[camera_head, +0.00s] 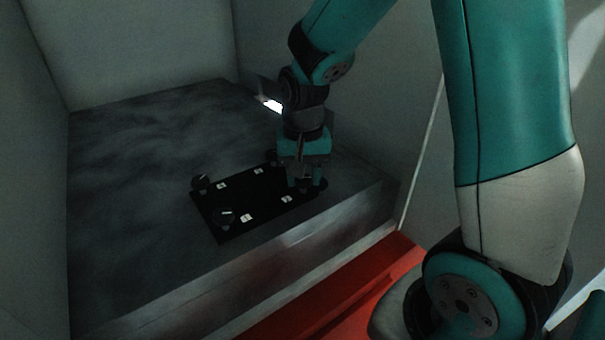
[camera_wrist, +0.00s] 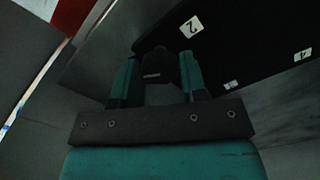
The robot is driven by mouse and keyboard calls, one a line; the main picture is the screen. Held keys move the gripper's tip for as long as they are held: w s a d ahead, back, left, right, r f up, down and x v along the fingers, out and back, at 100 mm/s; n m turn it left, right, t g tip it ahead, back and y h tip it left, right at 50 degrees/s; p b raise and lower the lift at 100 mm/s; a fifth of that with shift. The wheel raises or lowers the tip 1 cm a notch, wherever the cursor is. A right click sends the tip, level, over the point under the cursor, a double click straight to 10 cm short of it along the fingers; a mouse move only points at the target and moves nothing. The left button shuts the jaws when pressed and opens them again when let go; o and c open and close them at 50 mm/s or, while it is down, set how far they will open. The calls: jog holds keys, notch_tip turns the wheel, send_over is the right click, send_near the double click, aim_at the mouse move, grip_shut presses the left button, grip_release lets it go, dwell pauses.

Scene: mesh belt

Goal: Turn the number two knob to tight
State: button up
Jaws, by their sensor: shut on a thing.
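The black panel (camera_head: 235,200) lies on the dark bench and carries black round knobs with white number labels. In the head view my gripper (camera_head: 304,177) points down at the panel's right front corner, largely covering the knob. Which setting the knob points to cannot be read.
Other knobs stand at the panel's front left (camera_head: 224,217), back left (camera_head: 200,183) and back right (camera_head: 272,157), the last partly behind my gripper. The dark bench (camera_head: 120,190) is clear to the left. Pale walls enclose it, and a red surface (camera_head: 345,295) lies below its front edge.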

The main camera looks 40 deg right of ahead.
jog(key=shift+w+r, duration=0.1)
jog(key=shift+w, duration=0.05)
jog(key=o, duration=0.9)
notch_tip(320, 180, up, 17)
jog(key=b, duration=0.2)
jog(key=shift+r+b, duration=0.2)
jog(key=shift+b, duration=0.2)
jog(key=s+a+f+n+y+b, duration=0.1)
jog(key=s+a+f+n, duration=0.3)
jog(key=s+a+f, duration=0.1)
jog(key=s+a+f+n+y+b, duration=0.1)
jog(key=s+a+f+n+b, duration=0.1)
jog(key=s+a+f+n, duration=0.3)
jog(key=s+a+f+n+y+b, duration=0.2)
jog(key=s+a+f+n, duration=0.2)
jog(key=s+a+f, duration=0.1)
jog(key=shift+s+a, duration=0.3)
jog(key=shift+s, duration=0.35)
jog(key=shift+s+a, duration=0.25)
jog(key=shift+s, duration=0.4)
